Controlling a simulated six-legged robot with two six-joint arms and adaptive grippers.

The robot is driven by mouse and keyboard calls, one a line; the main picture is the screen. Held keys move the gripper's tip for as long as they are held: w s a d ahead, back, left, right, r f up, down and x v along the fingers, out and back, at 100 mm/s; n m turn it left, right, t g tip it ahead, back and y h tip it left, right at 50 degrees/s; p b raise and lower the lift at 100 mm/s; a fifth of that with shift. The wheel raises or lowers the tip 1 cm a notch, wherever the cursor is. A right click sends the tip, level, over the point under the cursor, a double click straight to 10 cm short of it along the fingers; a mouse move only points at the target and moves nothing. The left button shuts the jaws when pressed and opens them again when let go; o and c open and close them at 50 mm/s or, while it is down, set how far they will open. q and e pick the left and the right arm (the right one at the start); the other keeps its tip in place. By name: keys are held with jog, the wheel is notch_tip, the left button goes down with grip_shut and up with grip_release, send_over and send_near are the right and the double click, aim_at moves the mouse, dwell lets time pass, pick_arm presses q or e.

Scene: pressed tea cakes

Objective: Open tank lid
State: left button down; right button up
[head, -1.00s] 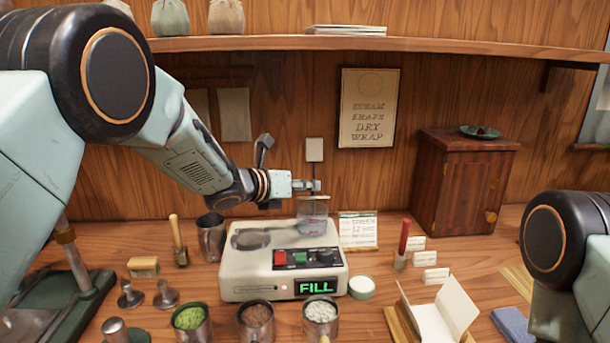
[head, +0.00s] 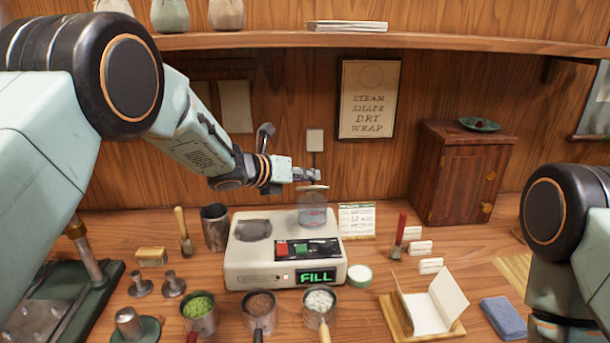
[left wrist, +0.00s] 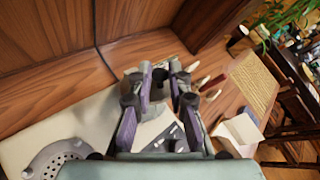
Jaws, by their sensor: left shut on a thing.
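A small clear tank (head: 312,216) with a bluish tint stands on the back right of the cream machine (head: 245,268), whose green display reads FILL. A thin pale lid (head: 312,188) shows level above the tank. My left gripper (head: 312,175) reaches in from the left and is shut on the lid, just above it. I cannot clearly tell how wide the gap between lid and tank is. In the left wrist view, my left gripper's fingers (left wrist: 158,105) largely hide the lid and tank. My right arm shows at the right edge; its gripper is out of view.
Three cups, of green leaves (head: 199,309), brown powder (head: 260,306) and white pieces (head: 319,302), stand before the machine. A price card (head: 357,220) stands right of the tank. A wooden cabinet (head: 458,178) is at the back right. The shelf (head: 440,44) runs above.

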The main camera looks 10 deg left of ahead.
pick_arm(q)
jog(key=shift+f, duration=0.1)
jog(key=c, duration=1.3)
grip_release()
jog(key=shift+w+d, duration=0.1)
jog(key=shift+v, duration=0.85)
jog(key=v, duration=1)
jog(key=shift+c, duration=0.2)
